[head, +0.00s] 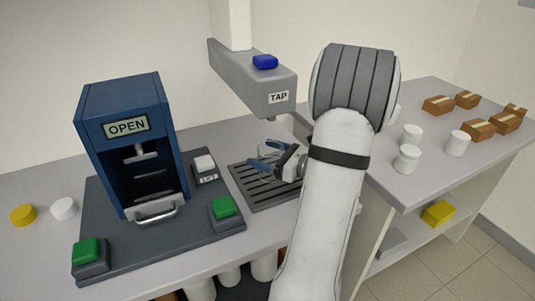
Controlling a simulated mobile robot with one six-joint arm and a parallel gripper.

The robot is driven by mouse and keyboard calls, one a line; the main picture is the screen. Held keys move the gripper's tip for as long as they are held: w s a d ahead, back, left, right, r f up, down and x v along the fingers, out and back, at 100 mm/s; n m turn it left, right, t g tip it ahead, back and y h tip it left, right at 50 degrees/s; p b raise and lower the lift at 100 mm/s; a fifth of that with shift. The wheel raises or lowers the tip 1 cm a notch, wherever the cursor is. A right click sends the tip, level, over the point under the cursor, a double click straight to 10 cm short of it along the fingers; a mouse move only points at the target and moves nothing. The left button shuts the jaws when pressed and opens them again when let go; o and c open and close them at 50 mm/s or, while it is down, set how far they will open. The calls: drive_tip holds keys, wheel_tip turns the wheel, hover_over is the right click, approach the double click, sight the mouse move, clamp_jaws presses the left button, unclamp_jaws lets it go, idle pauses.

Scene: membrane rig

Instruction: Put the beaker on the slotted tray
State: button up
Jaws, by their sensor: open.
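The dark slotted tray (262,190) lies on the bench under the tap, its right part hidden by my arm. My gripper (266,156), with blue fingers, is low over the tray's back part, its fingers pointing left and spread apart. A faint, pale, clear shape shows around the fingers. It may be the beaker, but it is too small and too much covered to tell its outline or whether it touches the tray.
The grey tap arm (250,82), with a blue button (265,62), overhangs the tray. A blue press marked OPEN (125,140) stands left on a dark base with green buttons. White jars (407,158) and brown boxes (438,105) stand on the right counter.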

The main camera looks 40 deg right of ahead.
drive_tip(key=b+v, duration=0.1)
drive_tip(key=v, duration=1.1)
